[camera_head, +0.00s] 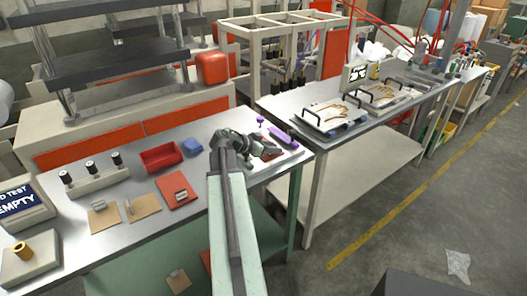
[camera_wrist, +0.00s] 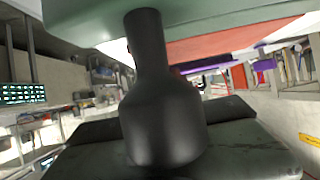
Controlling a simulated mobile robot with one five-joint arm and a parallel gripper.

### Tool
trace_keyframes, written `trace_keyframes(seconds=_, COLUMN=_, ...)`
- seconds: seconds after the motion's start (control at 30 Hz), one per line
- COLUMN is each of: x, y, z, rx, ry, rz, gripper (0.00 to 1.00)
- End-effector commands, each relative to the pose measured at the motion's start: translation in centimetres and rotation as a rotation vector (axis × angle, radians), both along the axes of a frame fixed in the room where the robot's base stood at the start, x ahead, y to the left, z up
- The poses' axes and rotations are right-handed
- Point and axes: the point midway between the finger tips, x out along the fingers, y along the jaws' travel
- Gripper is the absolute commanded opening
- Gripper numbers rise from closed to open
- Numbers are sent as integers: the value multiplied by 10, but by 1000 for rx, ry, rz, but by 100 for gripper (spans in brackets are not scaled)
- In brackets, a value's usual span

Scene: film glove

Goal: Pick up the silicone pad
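My gripper (camera_head: 266,150) is over the right end of the near metal bench, at the end of my green arm. A red-orange flat piece (camera_head: 271,153) shows right beside its tip; I cannot tell whether they touch. In the wrist view a red flat surface (camera_wrist: 240,40) lies along the upper green part of my gripper, with a dark bottle-shaped part in the middle. I cannot tell whether the jaws are open or closed. No thing is clearly marked as the silicone pad; the red-orange piece and a small blue block (camera_head: 193,147) are both in view.
On the near bench (camera_head: 75,247) are a red tray (camera_head: 161,157), a red plate with a metal piece (camera_head: 177,192), tan boards and a purple bar (camera_head: 280,136). A second bench (camera_head: 300,98) with glove plates adjoins at right. Floor is open at right.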

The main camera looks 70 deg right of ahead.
Motion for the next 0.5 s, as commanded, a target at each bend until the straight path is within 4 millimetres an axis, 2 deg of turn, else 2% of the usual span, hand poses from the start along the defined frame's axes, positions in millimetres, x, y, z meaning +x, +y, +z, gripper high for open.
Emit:
trace_keyframes(seconds=0.03, x=0, y=0, z=1, rx=0, ry=0, rz=0, gripper=34)
trace_keyframes(seconds=0.07, x=0, y=0, z=1, rx=0, ry=0, rz=0, gripper=28)
trace_keyframes(seconds=0.17, x=0, y=0, z=1, rx=0, ry=0, rz=0, gripper=0)
trace_keyframes(seconds=0.5, x=-1, y=0, z=1, rx=0, ry=0, rz=-1, gripper=0)
